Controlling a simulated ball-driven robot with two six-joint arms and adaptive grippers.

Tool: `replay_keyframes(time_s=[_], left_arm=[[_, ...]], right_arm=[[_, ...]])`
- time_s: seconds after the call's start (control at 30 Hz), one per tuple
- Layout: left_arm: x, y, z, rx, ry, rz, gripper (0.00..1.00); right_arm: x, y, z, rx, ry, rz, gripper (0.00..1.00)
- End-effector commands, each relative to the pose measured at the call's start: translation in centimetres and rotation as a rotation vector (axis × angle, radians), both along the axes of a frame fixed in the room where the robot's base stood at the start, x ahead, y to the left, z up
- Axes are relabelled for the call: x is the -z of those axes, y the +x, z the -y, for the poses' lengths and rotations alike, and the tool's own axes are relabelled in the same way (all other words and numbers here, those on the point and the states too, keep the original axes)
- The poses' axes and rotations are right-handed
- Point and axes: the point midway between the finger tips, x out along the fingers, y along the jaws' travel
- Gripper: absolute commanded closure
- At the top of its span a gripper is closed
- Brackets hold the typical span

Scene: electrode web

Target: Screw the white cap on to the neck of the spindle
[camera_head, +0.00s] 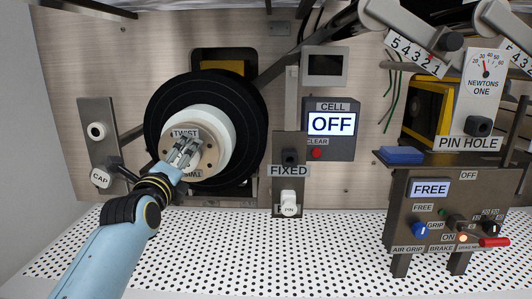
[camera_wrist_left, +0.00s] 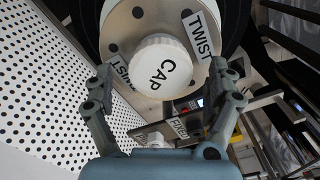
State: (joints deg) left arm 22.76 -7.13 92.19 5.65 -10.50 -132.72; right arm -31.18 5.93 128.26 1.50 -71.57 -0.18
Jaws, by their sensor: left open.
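The white cap (camera_wrist_left: 160,66), lettered CAP, sits at the middle of the spindle's round face (camera_wrist_left: 118,27) in the left wrist view. Whether it is fully seated on the neck cannot be told, as the neck is hidden behind it. In the head view the spindle is a white hub (camera_head: 222,125) inside a large black roll, with TWIST labels on its face. My left gripper (camera_head: 184,150) is in front of that face and hides its middle. In the left wrist view its open fingers (camera_wrist_left: 163,82) stand either side of the cap, with gaps visible. My right gripper is not seen.
A grey panel (camera_head: 95,111) with a white ring and a CAP sign (camera_head: 101,179) stands left of the roll. A FIXED bracket (camera_head: 289,150) with a white PIN piece (camera_head: 289,203) is to the right. The CELL display (camera_head: 331,123) reads OFF.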

Motion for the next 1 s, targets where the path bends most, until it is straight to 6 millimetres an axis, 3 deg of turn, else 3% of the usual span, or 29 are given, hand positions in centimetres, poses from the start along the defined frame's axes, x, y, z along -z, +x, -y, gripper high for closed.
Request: replay_keyframes(time_s=[0.23, 0.8, 1.0], left_arm=[[-0.2, -2.3, -0.1, 0.000, -0.001, 0.001, 0.11], [0.1, -7.3, -0.3, 0.000, -0.002, -0.002, 0.11], [0.0, -8.2, -0.3, -0.001, 0.000, -0.001, 0.11]], right_arm=[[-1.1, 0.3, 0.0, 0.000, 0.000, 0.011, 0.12], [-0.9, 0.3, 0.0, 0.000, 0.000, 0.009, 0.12], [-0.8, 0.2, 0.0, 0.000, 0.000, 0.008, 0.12]])
